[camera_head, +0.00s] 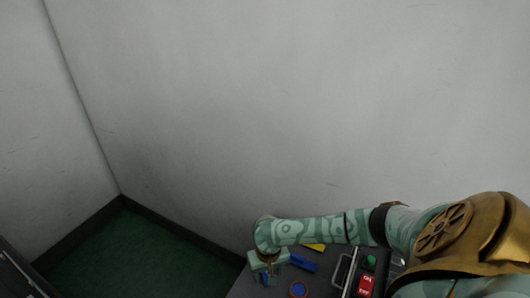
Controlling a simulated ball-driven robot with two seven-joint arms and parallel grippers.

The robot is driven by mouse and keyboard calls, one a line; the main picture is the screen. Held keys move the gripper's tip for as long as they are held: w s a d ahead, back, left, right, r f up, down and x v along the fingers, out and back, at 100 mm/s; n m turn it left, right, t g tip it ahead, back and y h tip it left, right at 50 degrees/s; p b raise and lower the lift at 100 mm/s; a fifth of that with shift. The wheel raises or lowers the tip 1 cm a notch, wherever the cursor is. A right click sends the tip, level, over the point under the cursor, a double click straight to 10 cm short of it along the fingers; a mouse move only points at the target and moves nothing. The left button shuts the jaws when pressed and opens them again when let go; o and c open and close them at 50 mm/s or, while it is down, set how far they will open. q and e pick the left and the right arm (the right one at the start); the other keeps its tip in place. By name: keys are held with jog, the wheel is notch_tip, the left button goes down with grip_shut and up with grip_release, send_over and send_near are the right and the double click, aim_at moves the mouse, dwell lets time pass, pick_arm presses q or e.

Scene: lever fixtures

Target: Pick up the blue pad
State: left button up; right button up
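A small blue flat piece (302,262), which looks like the blue pad, lies on the grey table (243,287) at the bottom of the head view. My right arm reaches in from the right, above the table. Its gripper (267,277) points down just left of the blue piece, near the table's left side. Something blue also shows at the gripper's fingers, too small to identify. I cannot tell whether the fingers are open or shut. My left gripper is not in view.
A round blue and orange piece (299,289) and a yellow piece (315,247) are on the table. A metal handle (341,271) and a red switch (366,285) with a green button (370,262) stand to the right. Grey walls close off the back; green floor (130,250) is clear at left.

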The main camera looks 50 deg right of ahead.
jog(key=shift+f, duration=0.65)
jog(key=shift+r, duration=0.2)
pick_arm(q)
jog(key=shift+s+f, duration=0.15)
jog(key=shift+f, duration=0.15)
pick_arm(e)
jog(key=c, duration=1.1)
jog(key=shift+r, duration=0.1)
